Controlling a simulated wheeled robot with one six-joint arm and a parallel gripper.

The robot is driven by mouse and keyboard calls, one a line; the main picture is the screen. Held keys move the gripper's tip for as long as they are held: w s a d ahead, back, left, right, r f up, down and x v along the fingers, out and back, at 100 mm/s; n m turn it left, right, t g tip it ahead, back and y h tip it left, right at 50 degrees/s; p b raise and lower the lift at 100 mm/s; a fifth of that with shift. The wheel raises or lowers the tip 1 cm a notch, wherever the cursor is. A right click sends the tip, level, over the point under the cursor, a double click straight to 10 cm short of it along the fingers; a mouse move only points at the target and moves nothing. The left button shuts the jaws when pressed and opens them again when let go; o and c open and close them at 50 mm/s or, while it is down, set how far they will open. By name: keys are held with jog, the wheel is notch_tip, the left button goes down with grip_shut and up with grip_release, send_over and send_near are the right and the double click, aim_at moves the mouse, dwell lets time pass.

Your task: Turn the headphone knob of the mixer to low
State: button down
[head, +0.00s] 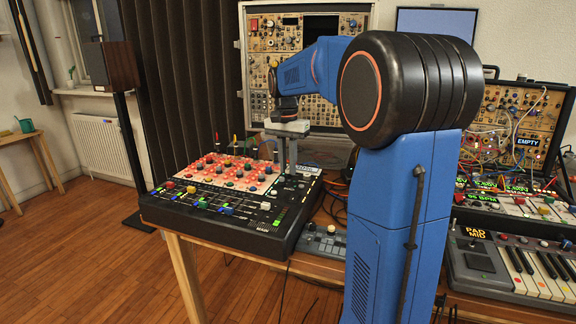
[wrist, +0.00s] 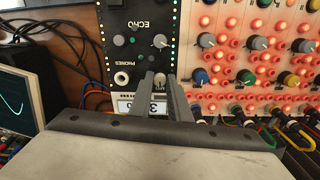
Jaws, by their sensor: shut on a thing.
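The mixer (head: 250,238) is a black console with a pink panel of coloured knobs, lying on a wooden table in the head view. My gripper (head: 286,170) points down at the mixer's back right part. In the wrist view my gripper (wrist: 161,80) is shut on a small grey knob, the headphone knob (wrist: 160,77), with one finger on each side. The PHONES lettering and a round jack (wrist: 121,77) are just left of it. The fingers hide the knob's sides, and I cannot read its pointer setting.
An ECHO knob (wrist: 160,41) stands close beyond the fingertips. Rows of coloured knobs and cables (wrist: 275,123) lie to the right in the wrist view. A keyboard (head: 530,265) and a patched synth rack (head: 515,125) are at the right in the head view.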

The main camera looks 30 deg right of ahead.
jog(key=n, duration=1)
jog(key=shift+n, duration=0.4)
dwell(0.4)
jog(key=c, duration=1.7)
grip_release()
jog(key=shift+o, duration=0.2)
notch_tip(320, 180, up, 17)
jog(key=shift+a+r, duration=0.2)
jog(key=shift+a, duration=0.1)
